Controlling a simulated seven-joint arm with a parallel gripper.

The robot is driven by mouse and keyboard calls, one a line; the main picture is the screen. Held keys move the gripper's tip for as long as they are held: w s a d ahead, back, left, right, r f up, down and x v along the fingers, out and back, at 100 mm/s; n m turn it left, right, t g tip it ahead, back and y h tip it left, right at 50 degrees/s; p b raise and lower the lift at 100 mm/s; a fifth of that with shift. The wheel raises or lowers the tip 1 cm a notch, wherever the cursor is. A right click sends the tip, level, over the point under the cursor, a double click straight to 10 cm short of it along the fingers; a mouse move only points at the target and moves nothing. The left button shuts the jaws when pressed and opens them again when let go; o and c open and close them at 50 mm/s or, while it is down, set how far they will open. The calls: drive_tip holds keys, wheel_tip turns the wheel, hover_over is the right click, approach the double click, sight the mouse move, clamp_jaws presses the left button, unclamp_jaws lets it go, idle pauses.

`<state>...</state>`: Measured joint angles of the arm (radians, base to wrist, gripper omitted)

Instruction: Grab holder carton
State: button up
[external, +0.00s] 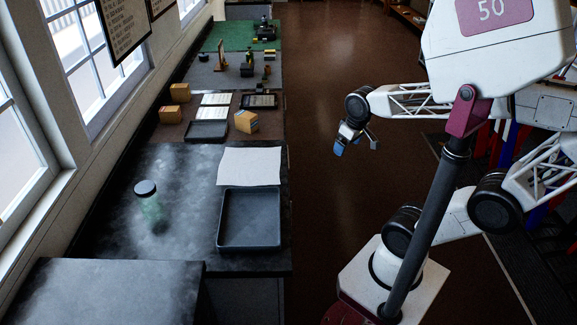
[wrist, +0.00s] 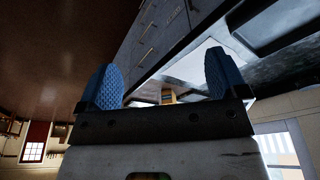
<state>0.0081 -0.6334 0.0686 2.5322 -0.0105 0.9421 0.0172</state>
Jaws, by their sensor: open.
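Three orange-yellow cartons stand on the brown section of the long bench in the external view: one nearer the aisle (external: 246,121), one by the window side (external: 180,92), and one a little closer (external: 169,115). I cannot tell which is the holder carton. My gripper (external: 356,146) hangs over the open aisle, right of the bench and apart from the cartons. In the wrist view its blue fingers (wrist: 163,80) are spread wide with nothing between them.
A dark tray (external: 249,245) and white sheet (external: 249,166) lie on the black bench, with a greenish lidded jar (external: 148,203) to their left. A smaller black tray (external: 206,138) and papers (external: 214,106) lie among the cartons. The aisle floor is clear.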

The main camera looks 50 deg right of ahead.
drive_tip(key=shift+o, duration=0.4)
drive_tip(key=w+d+f+t, duration=0.2)
drive_tip(key=w+d+t, duration=0.1)
drive_tip(key=w, duration=1.1)
drive_tip(key=w+d+f+t, duration=0.1)
drive_tip(key=w+d+t, duration=0.1)
drive_tip(key=w, duration=1.2)
drive_tip(key=w+d+f+t, duration=0.2)
drive_tip(key=w+d+t, duration=0.1)
drive_tip(key=w, duration=1.1)
drive_tip(key=n+t+y, duration=0.2)
approach(249, 115)
drive_tip(key=x, duration=0.2)
drive_tip(key=shift+w+d+f+t+y, duration=0.15)
drive_tip(key=shift+w+f+t+y, duration=0.15)
drive_tip(key=shift+f+t, duration=0.15)
drive_tip(key=shift+x, duration=1.25)
